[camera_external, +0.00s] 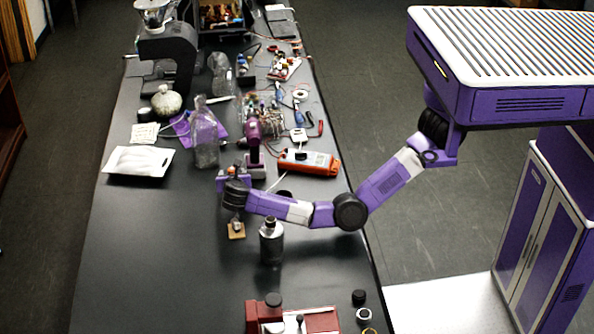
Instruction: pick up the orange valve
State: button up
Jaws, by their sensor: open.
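A small orange piece (237,232), which looks like the valve, sits on the dark bench near the middle of the view. Its upper part is hard to make out below my wrist. My gripper (236,220) points down directly above it, very close. The fingers are small and partly hidden by the wrist, so I cannot tell whether they touch the piece or stand around it.
A metal bottle (271,243) stands just right of the piece. A purple drill (253,140), a clear bottle (205,140) and an orange meter (308,161) stand behind. A red and white device (292,318) is at the front. The bench's left front is clear.

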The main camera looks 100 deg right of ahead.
jog(key=shift+x, duration=1.2)
jog(key=shift+d+r, duration=0.1)
jog(key=shift+r, duration=0.05)
grip_shut()
jog(key=shift+r, duration=0.2)
